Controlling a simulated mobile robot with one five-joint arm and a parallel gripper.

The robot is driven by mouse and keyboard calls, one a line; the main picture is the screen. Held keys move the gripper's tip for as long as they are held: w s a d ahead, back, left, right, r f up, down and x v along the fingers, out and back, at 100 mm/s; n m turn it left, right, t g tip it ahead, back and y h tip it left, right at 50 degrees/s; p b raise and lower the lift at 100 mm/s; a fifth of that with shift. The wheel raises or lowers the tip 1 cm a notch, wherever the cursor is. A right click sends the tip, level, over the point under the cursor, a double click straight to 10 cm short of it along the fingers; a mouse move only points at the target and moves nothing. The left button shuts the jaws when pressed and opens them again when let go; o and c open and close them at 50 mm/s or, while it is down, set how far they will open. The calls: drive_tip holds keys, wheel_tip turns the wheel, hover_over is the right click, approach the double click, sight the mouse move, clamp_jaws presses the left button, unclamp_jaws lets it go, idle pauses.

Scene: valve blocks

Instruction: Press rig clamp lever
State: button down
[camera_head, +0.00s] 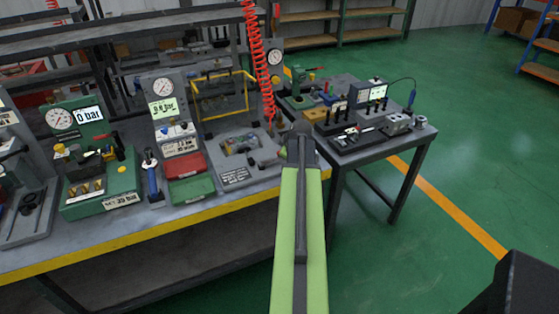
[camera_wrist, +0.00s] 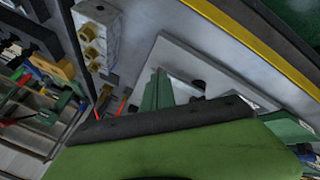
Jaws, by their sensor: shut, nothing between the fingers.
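A green test rig (camera_head: 95,190) with a round gauge and a "0 bar" display stands on the left bench. A small red-tipped lever (camera_head: 104,136) shows on it. Another green rig (camera_head: 300,100) with a red-tipped handle (camera_head: 312,76) stands farther back, near the side table. I cannot tell which one carries the clamp lever. My green arm reaches forward in the head view, and its dark end covers part of the bench edge. In the wrist view my gripper (camera_wrist: 158,90) appears shut and empty over a pale plate (camera_wrist: 200,62); contact with a lever cannot be made out.
A red tray (camera_head: 186,165) and a green tray (camera_head: 190,188) sit near the bench's yellow front edge (camera_head: 150,233). A coiled red hose (camera_head: 258,60) hangs over the bench. A dark side table (camera_head: 385,140) holds small parts.

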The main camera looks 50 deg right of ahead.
drive_tip(key=s+a+r+p, duration=0.2)
drive_tip(key=s+r+p, duration=0.6)
drive_tip(key=r, duration=0.1)
drive_tip(key=shift+p, duration=0.35)
